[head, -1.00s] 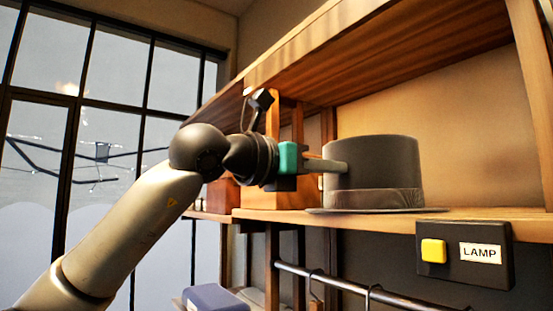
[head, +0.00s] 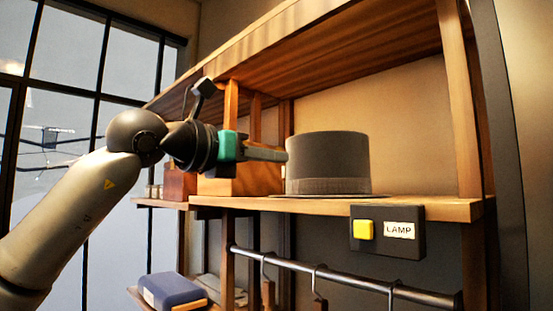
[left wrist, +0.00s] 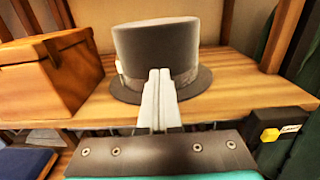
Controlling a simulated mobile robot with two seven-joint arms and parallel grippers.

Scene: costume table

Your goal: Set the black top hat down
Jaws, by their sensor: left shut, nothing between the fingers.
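The black top hat (head: 328,163) stands upright on its brim on the wooden shelf (head: 437,209). It also shows in the left wrist view (left wrist: 153,45), with a paler band around its base. My left gripper (head: 284,156) is shut and empty. In the head view its fingertips come close to the left side of the hat's crown. In the left wrist view the closed fingers (left wrist: 158,88) overlap the front of the hat; I cannot tell whether they touch it. My right gripper is not in view.
A wooden box (left wrist: 53,73) stands on the shelf left of the hat. A dark panel with a yellow button and a LAMP label (head: 387,232) is fixed at the shelf's front edge. A rail with hooks (head: 345,280) runs below. A blue case (head: 172,291) lies lower left. An upper shelf hangs above.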

